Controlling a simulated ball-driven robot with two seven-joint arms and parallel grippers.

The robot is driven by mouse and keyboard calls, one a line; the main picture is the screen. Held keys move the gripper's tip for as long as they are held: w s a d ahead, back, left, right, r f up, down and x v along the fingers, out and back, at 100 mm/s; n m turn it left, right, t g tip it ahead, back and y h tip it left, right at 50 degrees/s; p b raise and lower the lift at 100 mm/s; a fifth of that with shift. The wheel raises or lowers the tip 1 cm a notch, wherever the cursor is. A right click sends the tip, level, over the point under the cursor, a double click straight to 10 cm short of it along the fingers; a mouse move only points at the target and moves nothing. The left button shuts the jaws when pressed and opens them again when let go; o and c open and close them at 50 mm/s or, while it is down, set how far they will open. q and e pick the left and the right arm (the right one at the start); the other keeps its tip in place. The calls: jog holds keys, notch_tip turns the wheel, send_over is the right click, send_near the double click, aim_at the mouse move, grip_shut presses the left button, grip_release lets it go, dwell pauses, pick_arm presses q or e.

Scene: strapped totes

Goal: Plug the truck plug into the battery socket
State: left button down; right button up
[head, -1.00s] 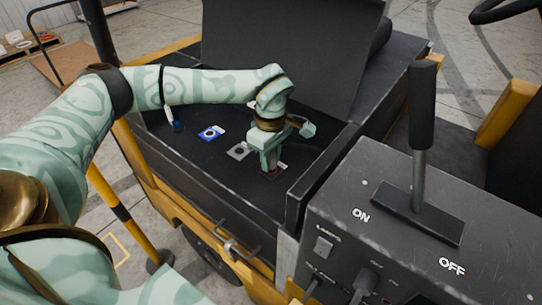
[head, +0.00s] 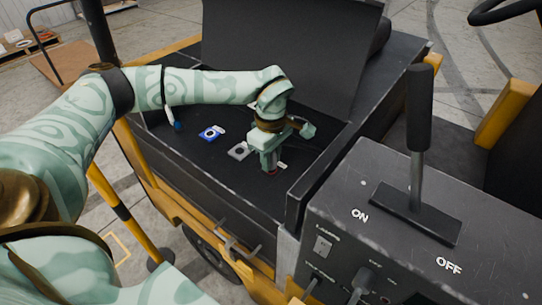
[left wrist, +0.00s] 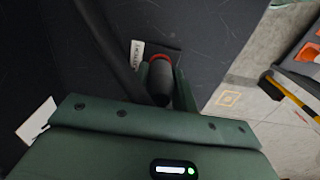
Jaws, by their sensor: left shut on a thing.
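My left gripper (head: 270,168) points down at the red-ringed socket (head: 271,172) in the dark truck compartment. In the left wrist view the gripper (left wrist: 162,92) is shut on a dark, rounded plug (left wrist: 161,82). The plug's far end meets the socket's red ring (left wrist: 160,57), next to a white label (left wrist: 137,53) that seems to read "BATTERY". I cannot tell how deep the plug sits. In the head view the fingers hide the plug and most of the socket. My right gripper is not in view.
A blue socket (head: 210,133) and a grey socket (head: 239,151) lie in a row to the left. A raised dark lid (head: 290,50) stands behind. A control box (head: 400,240) with an ON/OFF lever (head: 418,120) is at right. A dark cable (left wrist: 100,45) crosses the wrist view.

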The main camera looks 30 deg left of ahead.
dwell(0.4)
pick_arm(q)
jog(key=shift+p, duration=0.4)
jog(key=shift+p, duration=0.3)
dwell(0.5)
jog(key=shift+f, duration=0.55)
dwell(0.3)
jog(key=c, duration=1.1)
grip_release()
jog(key=shift+o, duration=0.2)
notch_tip(320, 180, up, 16)
jog(key=p, duration=0.1)
jog(key=shift+r+p, duration=0.15)
jog(key=shift+p, duration=0.25)
